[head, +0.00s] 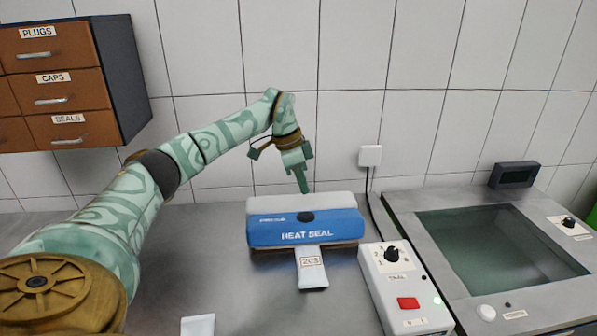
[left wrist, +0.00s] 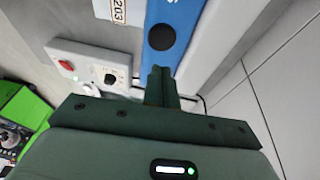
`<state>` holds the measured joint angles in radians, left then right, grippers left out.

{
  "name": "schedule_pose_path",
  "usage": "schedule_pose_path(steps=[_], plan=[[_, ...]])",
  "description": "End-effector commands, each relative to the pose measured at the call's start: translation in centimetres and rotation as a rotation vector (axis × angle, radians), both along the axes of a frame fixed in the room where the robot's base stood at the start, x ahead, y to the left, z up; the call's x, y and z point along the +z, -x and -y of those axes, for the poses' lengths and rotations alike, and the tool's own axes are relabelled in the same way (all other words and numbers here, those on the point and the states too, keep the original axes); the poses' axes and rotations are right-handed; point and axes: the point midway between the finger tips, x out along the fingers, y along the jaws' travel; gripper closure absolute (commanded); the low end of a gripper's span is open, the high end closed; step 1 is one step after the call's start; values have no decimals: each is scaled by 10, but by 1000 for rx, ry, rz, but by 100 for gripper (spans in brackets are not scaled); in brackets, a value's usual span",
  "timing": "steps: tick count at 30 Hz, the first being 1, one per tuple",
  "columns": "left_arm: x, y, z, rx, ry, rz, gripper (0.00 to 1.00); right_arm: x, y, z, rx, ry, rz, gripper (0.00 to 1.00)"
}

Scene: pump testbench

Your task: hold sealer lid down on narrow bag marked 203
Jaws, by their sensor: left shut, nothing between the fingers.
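The heat sealer has a blue lid (head: 275,232) lettered HEAT SEAL with a dark round pad (head: 306,216) on it; the pad also shows in the left wrist view (left wrist: 161,37). A narrow white bag marked 203 (head: 312,276) sticks out from under the lid's front edge; its label shows in the left wrist view (left wrist: 118,11). Its inner end is hidden. My left gripper (head: 304,190) is shut and empty, pointing down above the sealer's rear part, behind the pad. I cannot tell whether the fingertips touch the sealer. My right gripper is not in view.
A control box (head: 398,290) with a knob and red button stands right of the sealer. A grey unit with a glass window (head: 500,245) stands further right. Another white packet (head: 198,325) lies at the front. Labelled drawers (head: 58,95) hang at the upper left.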

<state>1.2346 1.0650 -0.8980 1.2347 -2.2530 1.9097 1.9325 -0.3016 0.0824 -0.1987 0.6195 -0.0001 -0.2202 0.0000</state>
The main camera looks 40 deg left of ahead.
Motion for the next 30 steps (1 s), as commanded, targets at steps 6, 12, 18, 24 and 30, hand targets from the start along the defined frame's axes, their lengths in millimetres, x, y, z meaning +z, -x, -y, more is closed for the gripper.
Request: schedule_pose_path(steps=[6, 12, 18, 24, 30], plan=[[-42, -1, 9, -2, 1, -3, 100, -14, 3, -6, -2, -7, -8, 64], [-57, 2, 11, 0, -1, -1, 100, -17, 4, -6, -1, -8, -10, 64], [-59, 2, 12, 0, 0, 1, 100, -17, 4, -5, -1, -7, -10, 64], [-58, 2, 12, 0, 0, 1, 100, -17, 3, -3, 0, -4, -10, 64], [-60, 11, 22, -3, 2, 2, 100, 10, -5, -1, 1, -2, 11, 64]])
